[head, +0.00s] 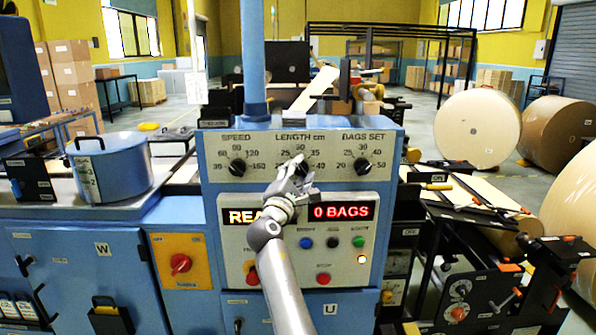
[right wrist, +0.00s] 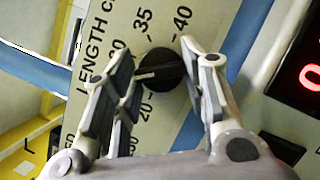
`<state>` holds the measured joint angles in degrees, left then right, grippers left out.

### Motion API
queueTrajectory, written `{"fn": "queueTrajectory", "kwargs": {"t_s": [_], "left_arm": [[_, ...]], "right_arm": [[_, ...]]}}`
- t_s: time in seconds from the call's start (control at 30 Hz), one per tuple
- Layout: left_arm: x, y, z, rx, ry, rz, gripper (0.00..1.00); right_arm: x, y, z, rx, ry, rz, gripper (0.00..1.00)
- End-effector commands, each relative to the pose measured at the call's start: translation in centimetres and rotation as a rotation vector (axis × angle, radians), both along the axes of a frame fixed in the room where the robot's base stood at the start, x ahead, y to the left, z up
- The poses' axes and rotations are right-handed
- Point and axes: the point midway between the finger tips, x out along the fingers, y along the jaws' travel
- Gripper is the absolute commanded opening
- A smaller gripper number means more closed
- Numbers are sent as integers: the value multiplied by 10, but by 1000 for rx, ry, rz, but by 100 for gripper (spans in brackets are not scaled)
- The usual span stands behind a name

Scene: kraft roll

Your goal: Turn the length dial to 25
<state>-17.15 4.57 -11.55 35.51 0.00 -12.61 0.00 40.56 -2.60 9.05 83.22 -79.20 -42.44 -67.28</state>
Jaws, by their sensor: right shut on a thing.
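The length dial (right wrist: 160,72) is a round black knob on the pale control panel (head: 225,185), under the label "LENGTH cm" with a scale from 20 to 40. My right gripper (head: 300,172) reaches the dial from below and hides much of it in the head view. In the right wrist view its fingers (right wrist: 165,82) are on both sides of the dial, shut on it. The dial's white mark points toward the left of that view, roughly at the 25 to 30 part of the scale. A finger partly covers the numbers there, so the exact setting is unclear. My left gripper is not in view.
The speed dial (head: 237,167) and bags set dial (head: 362,167) flank the length dial closely. A blue pot (head: 112,165) stands left; large paper rolls (head: 476,125) stand right.

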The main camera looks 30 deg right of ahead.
Motion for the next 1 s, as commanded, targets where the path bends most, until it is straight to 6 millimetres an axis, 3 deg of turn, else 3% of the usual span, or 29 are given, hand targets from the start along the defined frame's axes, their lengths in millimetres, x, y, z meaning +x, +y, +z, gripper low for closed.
{"fn": "queueTrajectory", "kwargs": {"t_s": [0.4, 0.93, 0.97, 1.0], "left_arm": [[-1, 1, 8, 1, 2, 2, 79], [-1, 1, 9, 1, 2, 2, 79], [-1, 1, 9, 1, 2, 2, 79], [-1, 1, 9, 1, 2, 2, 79]], "right_arm": [[-1, -2, 7, -168, 88, -1, 16], [-1, -2, 8, -188, 98, -1, 16], [-1, -2, 8, -188, 98, -1, 42], [-1, -2, 8, -188, 97, -1, 48]]}}
